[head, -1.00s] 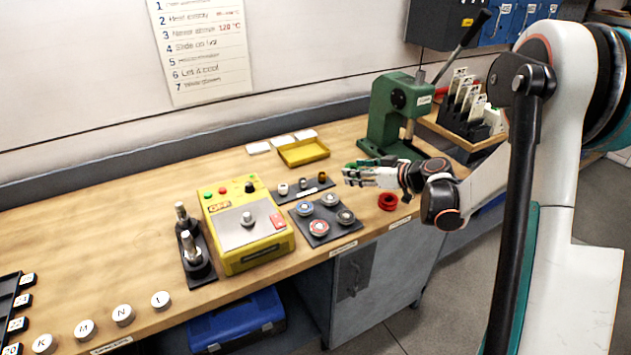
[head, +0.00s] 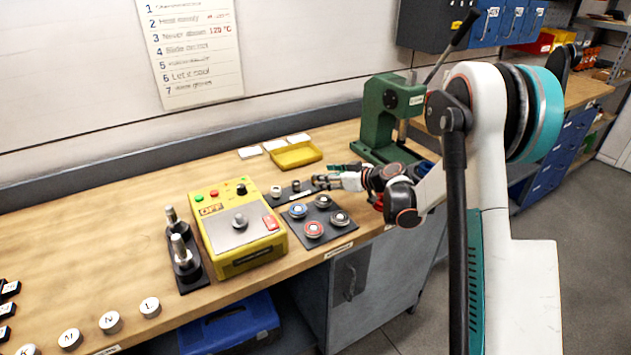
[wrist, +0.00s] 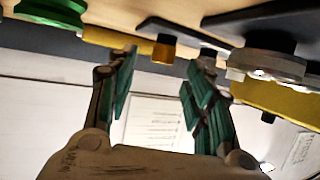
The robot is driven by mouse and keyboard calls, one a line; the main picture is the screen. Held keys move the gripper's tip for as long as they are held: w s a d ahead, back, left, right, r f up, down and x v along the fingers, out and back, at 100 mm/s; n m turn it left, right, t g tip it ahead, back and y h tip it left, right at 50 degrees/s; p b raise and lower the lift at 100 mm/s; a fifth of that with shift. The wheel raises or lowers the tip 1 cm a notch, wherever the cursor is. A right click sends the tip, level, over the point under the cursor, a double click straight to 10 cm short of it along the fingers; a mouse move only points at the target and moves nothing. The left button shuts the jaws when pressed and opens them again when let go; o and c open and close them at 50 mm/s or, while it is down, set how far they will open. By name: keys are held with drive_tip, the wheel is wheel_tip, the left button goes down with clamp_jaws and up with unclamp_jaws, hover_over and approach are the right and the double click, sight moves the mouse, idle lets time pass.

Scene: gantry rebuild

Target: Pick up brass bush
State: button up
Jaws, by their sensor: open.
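The brass bush (wrist: 164,48) is a small orange-brown cylinder in the wrist view, where the picture is upside down. It shows in the gap between my fingertips, a little beyond them. My gripper (wrist: 167,66) is open and empty, with a green-padded finger on either side. In the head view my gripper (head: 318,182) points left at the right end of the dark bush strip (head: 308,192), and it hides the brass bush there. A white bush (head: 276,190) and a dark bush (head: 296,185) stand on the strip to the left.
A dark plate with several round discs (head: 314,229) lies in front of the strip. A yellow heater box (head: 240,225) stands to the left. A yellow tray (head: 296,155) lies behind, and a green press (head: 385,115) stands behind right.

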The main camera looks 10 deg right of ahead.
drive_tip(key=b+x, duration=0.1)
drive_tip(key=x, duration=0.3)
drive_tip(key=shift+a+f, duration=0.1)
drive_tip(key=shift+a, duration=0.05)
drive_tip(key=shift+s, duration=0.1)
clamp_jaws()
